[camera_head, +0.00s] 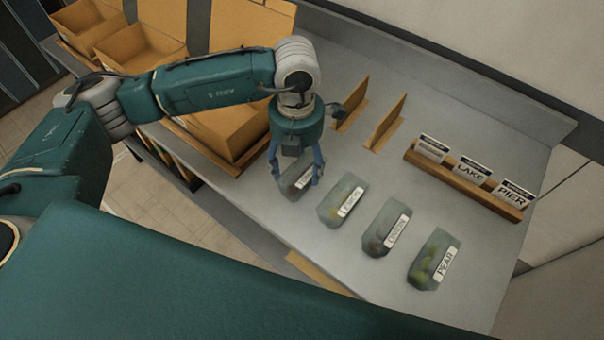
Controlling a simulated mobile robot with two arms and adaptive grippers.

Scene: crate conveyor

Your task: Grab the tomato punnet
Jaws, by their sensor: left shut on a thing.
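My left gripper (297,172) points down over the counter, with its fingers on both sides of the leftmost clear punnet (294,188). It is shut on that punnet, which has a white label too small to read and dark reddish contents; I take it as the tomato punnet. The punnet is at or very near the counter surface; whether it is lifted I cannot tell. The gripper hides part of its far side. My right gripper is not in view.
Beside it stand a punnet with yellowish contents (334,211), an onion punnet (377,244) and a pear punnet (422,271). A wooden rack (435,172) holds destination cards. Brown upright dividers (388,127) stand behind. Cardboard crates (225,133) are at left. The counter's middle is clear.

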